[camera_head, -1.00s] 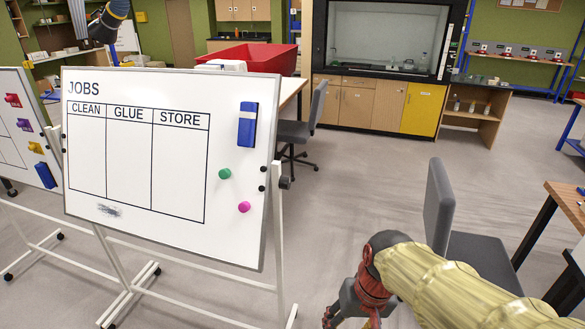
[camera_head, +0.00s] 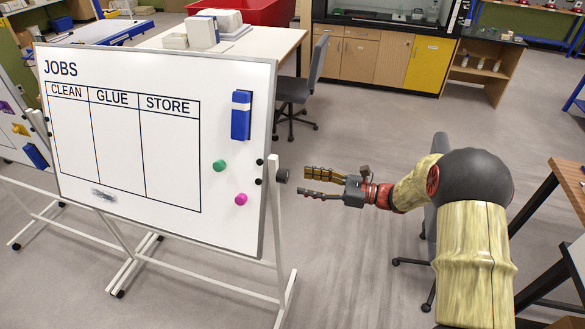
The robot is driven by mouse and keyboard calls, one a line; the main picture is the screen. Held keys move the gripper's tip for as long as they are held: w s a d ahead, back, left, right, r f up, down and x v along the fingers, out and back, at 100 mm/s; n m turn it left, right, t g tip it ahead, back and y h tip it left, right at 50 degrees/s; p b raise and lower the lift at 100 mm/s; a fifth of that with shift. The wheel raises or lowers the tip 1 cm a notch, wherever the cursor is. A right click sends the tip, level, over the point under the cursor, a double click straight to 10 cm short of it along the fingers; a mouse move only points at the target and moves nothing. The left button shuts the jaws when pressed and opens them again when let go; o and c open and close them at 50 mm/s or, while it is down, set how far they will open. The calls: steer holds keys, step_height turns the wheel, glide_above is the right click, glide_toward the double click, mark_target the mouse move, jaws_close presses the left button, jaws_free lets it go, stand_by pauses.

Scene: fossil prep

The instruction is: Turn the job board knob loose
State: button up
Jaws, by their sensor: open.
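The job board (camera_head: 125,190) is a white panel with JOBS and the columns CLEAN, GLUE and STORE, on a white wheeled frame, tilted slightly. Its knob (camera_head: 282,176) is a dark round piece on the right side of the frame, just beyond the board's right edge. My gripper (camera_head: 304,184) points left towards the knob, its fingers apart with a gap between them. It is open and empty. The fingertips look close to the knob in the picture; the exact distance along the view is hard to tell.
A blue eraser (camera_head: 241,115), a green magnet (camera_head: 219,166) and a pink magnet (camera_head: 241,199) are on the board. A grey chair (camera_head: 440,145) stands behind my arm. A second board (camera_head: 15,130) stands at the left. The floor below my gripper is clear.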

mark_target(288, 177)
steer(key=shift+m, duration=0.4)
steer(key=x, duration=0.5)
steer(key=r+x, duration=0.1)
steer(key=x, duration=0.2)
steer(key=shift+s+r, duration=0.1)
steer(key=shift+s, duration=0.1)
steer(key=shift+c, duration=0.8)
steer(key=c, duration=1)
